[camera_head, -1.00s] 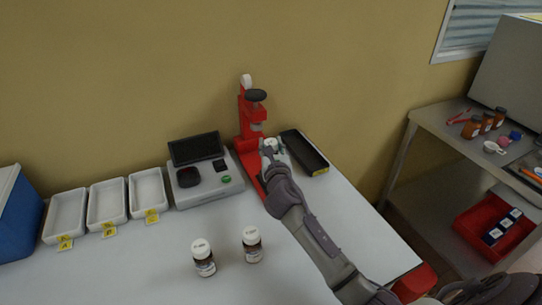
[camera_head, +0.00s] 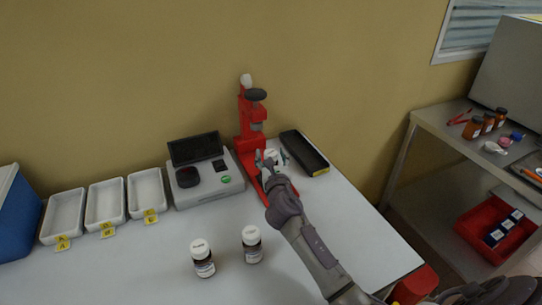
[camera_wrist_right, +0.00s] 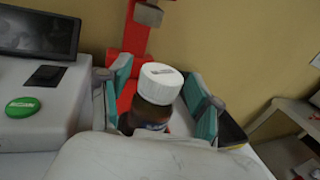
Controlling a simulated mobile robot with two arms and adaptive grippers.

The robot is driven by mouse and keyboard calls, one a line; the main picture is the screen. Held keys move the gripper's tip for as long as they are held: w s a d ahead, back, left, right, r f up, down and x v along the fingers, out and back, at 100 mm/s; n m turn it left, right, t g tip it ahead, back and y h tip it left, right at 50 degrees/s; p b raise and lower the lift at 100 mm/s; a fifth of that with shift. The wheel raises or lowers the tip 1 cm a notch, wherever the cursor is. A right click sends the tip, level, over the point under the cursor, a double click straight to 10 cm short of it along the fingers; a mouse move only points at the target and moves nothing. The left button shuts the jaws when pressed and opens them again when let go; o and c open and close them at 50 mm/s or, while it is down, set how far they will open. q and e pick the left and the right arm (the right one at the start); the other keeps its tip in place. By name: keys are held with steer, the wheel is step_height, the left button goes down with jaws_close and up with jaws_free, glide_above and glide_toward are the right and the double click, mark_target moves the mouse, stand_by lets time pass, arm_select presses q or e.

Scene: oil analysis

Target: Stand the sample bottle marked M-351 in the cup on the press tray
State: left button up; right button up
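A brown sample bottle with a white cap (camera_head: 271,155) is at the red press (camera_head: 250,130), over its base. In the right wrist view the bottle (camera_wrist_right: 155,92) looks upright, and its marking cannot be read. My right gripper (camera_head: 271,160) is open, with a finger on either side of the bottle. In the right wrist view gaps show between the teal finger pads and the bottle. The bottle's lower part, the cup and the press tray are hidden behind my gripper. My left gripper is out of view.
Two white-capped bottles (camera_head: 202,258) (camera_head: 252,244) stand on the table front. A device with a screen (camera_head: 205,180) is left of the press, and a black tray (camera_head: 305,153) is close on its right. Three white trays (camera_head: 105,205) and a blue box (camera_head: 15,215) are further left.

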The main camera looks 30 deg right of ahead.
steer(key=shift+r, duration=0.1)
steer(key=shift+r+p, duration=0.35)
steer(key=shift+r, duration=0.05)
steer(key=b+v, duration=0.1)
steer(key=v, duration=1.1)
steer(key=shift+f, duration=0.2)
